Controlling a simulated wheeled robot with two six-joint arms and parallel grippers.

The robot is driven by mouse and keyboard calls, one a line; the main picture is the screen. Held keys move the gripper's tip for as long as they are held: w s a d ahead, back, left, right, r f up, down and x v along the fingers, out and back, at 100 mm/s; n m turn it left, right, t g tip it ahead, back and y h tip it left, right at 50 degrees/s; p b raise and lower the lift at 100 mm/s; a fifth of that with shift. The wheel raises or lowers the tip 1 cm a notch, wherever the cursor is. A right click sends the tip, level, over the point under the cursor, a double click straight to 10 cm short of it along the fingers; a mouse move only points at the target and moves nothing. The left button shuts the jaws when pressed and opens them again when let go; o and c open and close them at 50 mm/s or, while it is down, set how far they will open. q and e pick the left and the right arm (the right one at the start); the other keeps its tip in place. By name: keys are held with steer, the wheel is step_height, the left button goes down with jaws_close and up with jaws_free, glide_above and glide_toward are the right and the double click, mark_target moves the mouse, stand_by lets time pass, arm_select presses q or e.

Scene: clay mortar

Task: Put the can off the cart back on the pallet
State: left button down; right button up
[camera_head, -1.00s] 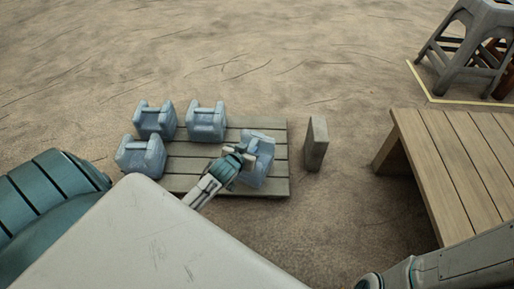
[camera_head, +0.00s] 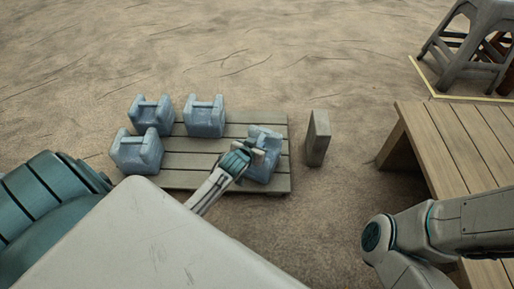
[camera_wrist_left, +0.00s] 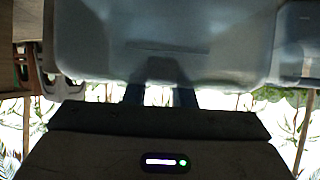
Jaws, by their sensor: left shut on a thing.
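My left gripper (camera_head: 250,157) is shut on a blue-grey can (camera_head: 266,169) at the right end of the slatted wooden pallet (camera_head: 197,145). The can is at or just above the boards; I cannot tell whether it touches them. The gripper hides part of its near side. In the left wrist view, the can (camera_wrist_left: 165,40) fills the upper middle, close to the camera. Three similar cans, at back left (camera_head: 152,114), back middle (camera_head: 205,119) and front left (camera_head: 136,153), stand along the pallet's left part. My right arm shows at lower right, its gripper out of view.
A grey upright block (camera_head: 317,138) stands on the ground just right of the pallet. A wooden table (camera_head: 450,150) is farther right, with a grey stool (camera_head: 462,50) behind it. The ground behind the pallet is clear.

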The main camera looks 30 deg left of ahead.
arm_select(q)
steer(key=shift+r, duration=0.1)
steer(key=c, duration=1.2)
jaws_free()
